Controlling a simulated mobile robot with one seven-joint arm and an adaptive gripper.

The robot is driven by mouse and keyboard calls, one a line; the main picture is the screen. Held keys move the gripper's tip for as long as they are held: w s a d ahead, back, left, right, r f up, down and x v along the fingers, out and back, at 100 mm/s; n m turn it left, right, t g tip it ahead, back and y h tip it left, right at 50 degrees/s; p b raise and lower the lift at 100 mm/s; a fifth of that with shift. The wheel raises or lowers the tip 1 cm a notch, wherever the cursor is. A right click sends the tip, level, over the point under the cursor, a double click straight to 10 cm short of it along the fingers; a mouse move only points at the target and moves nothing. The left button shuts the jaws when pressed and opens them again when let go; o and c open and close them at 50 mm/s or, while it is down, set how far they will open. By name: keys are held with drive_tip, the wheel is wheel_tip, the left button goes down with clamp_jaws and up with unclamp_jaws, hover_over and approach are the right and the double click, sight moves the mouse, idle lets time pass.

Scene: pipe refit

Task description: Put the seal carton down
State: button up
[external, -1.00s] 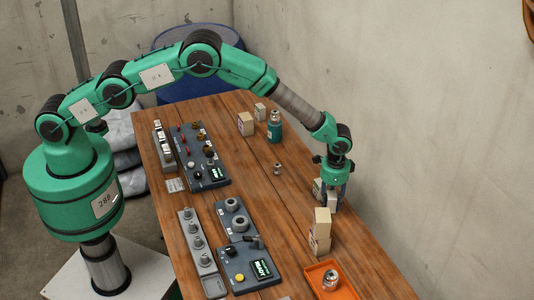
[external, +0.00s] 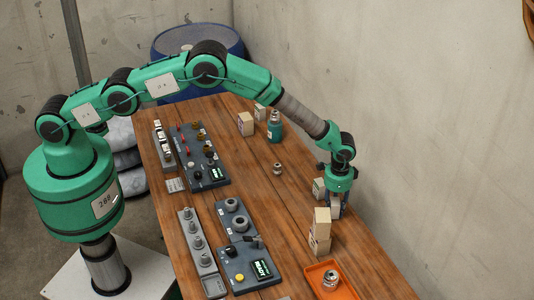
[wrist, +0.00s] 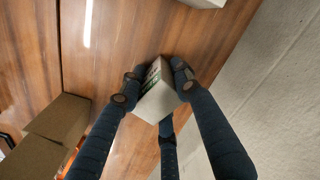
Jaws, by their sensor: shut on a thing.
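My gripper (external: 337,203) is low over the right side of the table, near the wall. Its dark fingers (wrist: 150,82) are shut on a small pale carton (wrist: 157,103) with a green-marked label. The fingers mostly cover this seal carton in the external view. I cannot tell whether its underside touches the table. Another small carton (external: 319,188) stands just behind and left of my gripper. Its edge also shows at the top of the wrist view (wrist: 205,2).
An orange tray (external: 314,272) holds a metal fitting. Control panels (external: 243,262) line the left side. The table between panels and gripper is mostly clear.

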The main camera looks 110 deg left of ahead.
sight(336, 201)
drive_tip(key=shift+f, duration=0.15)
drive_tip(key=shift+f, duration=0.1)
drive_tip(key=shift+f, duration=0.1)
drive_tip(key=o, duration=1.1)
drive_tip(key=shift+o, duration=0.2)
drive_tip(key=shift+r, duration=0.2)
wheel_tip(336, 201, up, 12)
drive_tip(key=shift+d+f, duration=0.1)
idle(0.4)
